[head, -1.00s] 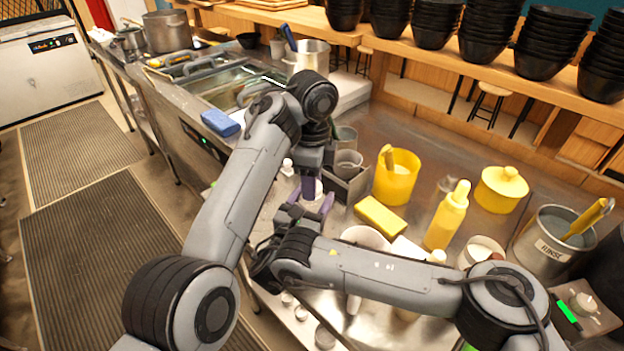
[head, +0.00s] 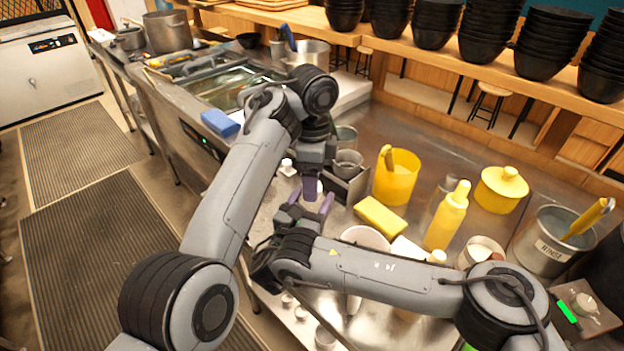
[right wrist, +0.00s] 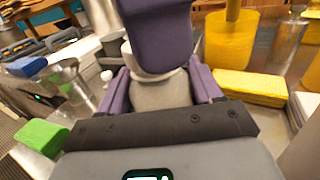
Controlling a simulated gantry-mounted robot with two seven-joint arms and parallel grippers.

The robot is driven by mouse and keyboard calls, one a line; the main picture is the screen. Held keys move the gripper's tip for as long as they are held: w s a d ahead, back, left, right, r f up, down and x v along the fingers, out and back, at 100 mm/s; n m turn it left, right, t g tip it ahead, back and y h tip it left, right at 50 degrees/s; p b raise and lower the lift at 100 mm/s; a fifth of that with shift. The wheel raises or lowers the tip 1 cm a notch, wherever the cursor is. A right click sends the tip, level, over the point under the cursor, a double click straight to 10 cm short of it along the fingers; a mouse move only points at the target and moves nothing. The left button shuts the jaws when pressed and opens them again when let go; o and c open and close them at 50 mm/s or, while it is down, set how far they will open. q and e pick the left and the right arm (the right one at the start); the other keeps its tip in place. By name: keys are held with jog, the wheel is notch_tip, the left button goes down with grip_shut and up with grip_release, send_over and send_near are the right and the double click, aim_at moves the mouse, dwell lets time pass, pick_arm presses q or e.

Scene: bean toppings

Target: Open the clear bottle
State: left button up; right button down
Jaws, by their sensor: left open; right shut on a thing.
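My right gripper (right wrist: 160,92) is shut on a pale grey, see-through-looking bottle (right wrist: 160,97), which stands between its purple fingers. The bottle's white top (right wrist: 150,72) shows just above them in the right wrist view. My left gripper (head: 314,183) is right above the bottle, coming down from above with its purple fingers. One broad finger (right wrist: 158,30) hides part of the bottle's top in the right wrist view. It is open; whether it touches the top I cannot tell. In the head view the arms hide most of the bottle.
A yellow sponge (head: 379,215), a yellow container (head: 397,178) and a yellow squeeze bottle (head: 447,217) stand to the right on the steel counter. A grey holder with cups (head: 346,185) is just behind the grippers. A green block (right wrist: 40,136) lies at the left in the right wrist view.

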pick_arm(q)
jog(key=shift+r, duration=2)
jog(key=shift+c, duration=0.4)
jog(key=shift+r+n, duration=0.5)
jog(key=shift+r, duration=0.9)
jog(key=shift+f, duration=3.9)
jog(key=c, duration=1.1)
jog(key=o, duration=1.2)
